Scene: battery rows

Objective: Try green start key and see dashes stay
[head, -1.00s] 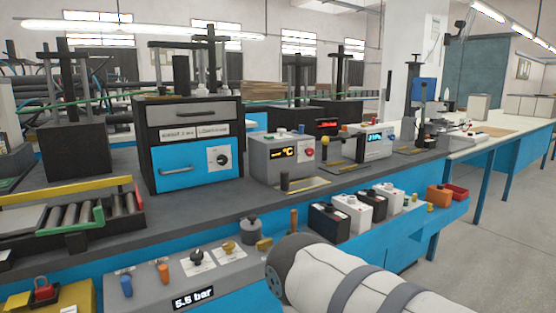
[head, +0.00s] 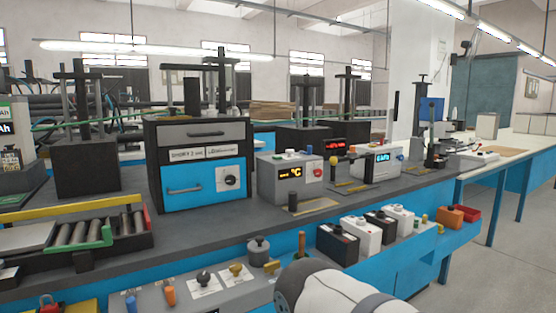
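A grey control box (head: 268,181) stands on the bench, right of the blue-fronted oven-like unit. Its dark display (head: 290,173) shows yellow dashes and °C. A round red button (head: 318,174) is on its right side. A white box (head: 376,168) with a blue lit readout stands further right. A white link of my own arm shows at the bottom centre, well short of the control box. Neither gripper is in view.
The blue-fronted unit (head: 203,185) stands left of the control box. A roller tray (head: 90,232) is at the left. Black and white batteries (head: 338,243) line the front shelf. A front panel (head: 185,290) with knobs lies below. Free floor shows at the right.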

